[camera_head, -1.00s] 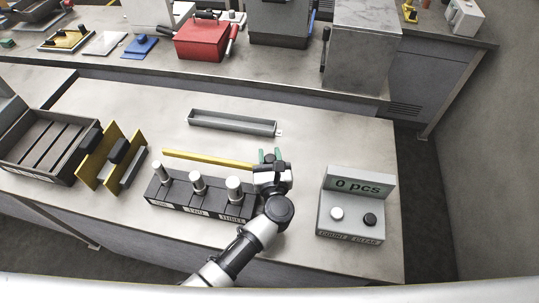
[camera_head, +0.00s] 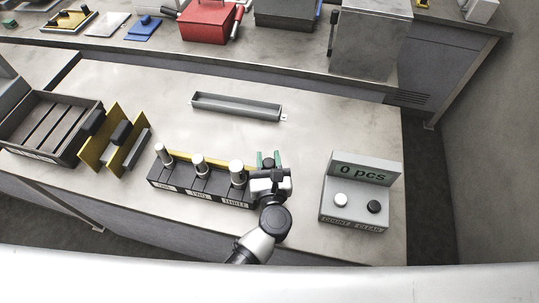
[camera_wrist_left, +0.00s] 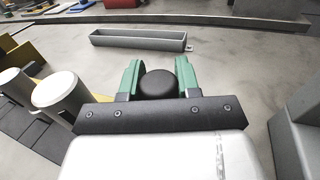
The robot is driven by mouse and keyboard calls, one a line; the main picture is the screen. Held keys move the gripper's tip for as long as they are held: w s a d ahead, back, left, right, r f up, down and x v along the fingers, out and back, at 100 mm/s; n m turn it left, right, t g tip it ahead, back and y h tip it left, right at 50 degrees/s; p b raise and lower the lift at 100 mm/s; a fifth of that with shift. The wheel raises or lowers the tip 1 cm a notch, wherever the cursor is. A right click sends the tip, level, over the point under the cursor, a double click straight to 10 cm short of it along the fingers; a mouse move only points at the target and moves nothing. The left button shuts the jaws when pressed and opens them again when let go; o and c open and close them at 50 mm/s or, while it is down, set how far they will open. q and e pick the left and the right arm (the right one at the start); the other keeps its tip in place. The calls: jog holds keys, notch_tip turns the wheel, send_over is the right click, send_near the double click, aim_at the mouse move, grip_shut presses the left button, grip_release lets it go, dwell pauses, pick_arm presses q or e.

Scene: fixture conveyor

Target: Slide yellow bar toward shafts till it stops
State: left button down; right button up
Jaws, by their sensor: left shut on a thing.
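The yellow bar (camera_head: 218,159) lies along the back edge of the black shaft block (camera_head: 180,184), close behind the shafts. I cannot tell whether it touches them. Three silver shafts stand upright in the block: left (camera_head: 163,153), middle (camera_head: 199,166) and right (camera_head: 237,172). My left gripper (camera_head: 268,160), with green fingers, is at the bar's right end. In the left wrist view the gripper (camera_wrist_left: 160,82) is shut on a round black knob (camera_wrist_left: 158,84). The bar (camera_wrist_left: 42,73) shows there partly, behind the shafts. My right gripper is not in view.
A grey counter box (camera_head: 352,207) reading "0 pcs" stands to the right. An empty grey tray (camera_head: 238,115) lies behind the bar. Yellow plates (camera_head: 97,150) and a slatted dark crate (camera_head: 75,158) are at the left. The table between block and tray is clear.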

pick_arm(q)
jog(key=c, duration=1.2)
grip_release()
jog(key=shift+s+f, duration=0.1)
jog(key=shift+f, duration=0.05)
jog(key=o, duration=0.4)
jog(key=shift+s+a, duration=0.1)
jog(key=shift+s, duration=0.05)
jog(key=shift+s, duration=0.15)
jog(key=s+b, duration=0.1)
jog(key=s, duration=0.2)
jog(key=s+d+b, duration=0.1)
jog(key=s, duration=0.3)
jog(key=s+b, duration=0.1)
jog(key=s, duration=0.2)
jog(key=shift+s+d+b, duration=0.15)
jog(key=shift+s+b, duration=0.1)
jog(key=shift+b, duration=0.05)
jog(key=shift+w+r, duration=0.1)
jog(key=shift+r, duration=0.15)
